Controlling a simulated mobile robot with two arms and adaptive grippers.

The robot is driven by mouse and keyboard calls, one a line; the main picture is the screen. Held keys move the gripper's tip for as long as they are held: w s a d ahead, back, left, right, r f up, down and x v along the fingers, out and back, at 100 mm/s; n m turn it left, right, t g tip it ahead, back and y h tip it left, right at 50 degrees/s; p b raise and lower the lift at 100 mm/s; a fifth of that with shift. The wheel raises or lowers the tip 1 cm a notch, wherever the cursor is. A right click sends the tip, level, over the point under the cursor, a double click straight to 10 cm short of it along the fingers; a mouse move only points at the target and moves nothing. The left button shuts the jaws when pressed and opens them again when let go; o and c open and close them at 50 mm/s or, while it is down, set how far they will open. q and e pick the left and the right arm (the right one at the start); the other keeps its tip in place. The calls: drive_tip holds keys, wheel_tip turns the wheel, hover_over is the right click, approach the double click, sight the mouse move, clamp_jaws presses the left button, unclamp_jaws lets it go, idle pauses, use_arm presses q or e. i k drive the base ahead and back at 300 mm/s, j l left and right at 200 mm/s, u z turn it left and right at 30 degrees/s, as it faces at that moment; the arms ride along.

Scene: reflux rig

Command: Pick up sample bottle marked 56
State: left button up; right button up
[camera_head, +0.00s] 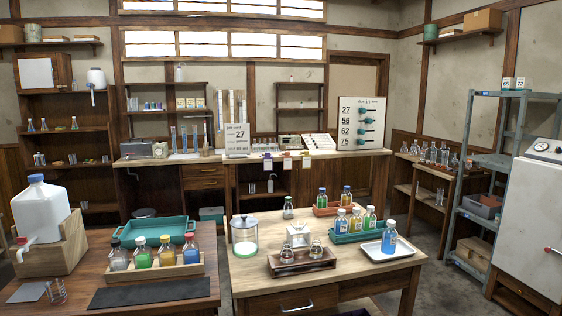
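No bottle label is clear enough for me to read a 56. On the middle table, a blue bottle (389,238) stands on a white tray (408,250). Blue (341,222), yellowish (355,221) and green (370,220) bottles stand in a green tray (345,239). A grey-green bottle (288,209) stands alone. On the left table, grey (117,258), green (142,255), yellow (167,254) and blue (191,251) bottles stand in a wooden rack (160,274). Neither gripper is in view.
A wall board (361,124) lists 27, 56, 62 and 75 beside green pegs. Floor shows between the two tables and the back bench.

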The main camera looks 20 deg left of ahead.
sight(388, 247)
drive_tip(key=i+l, duration=0.7)
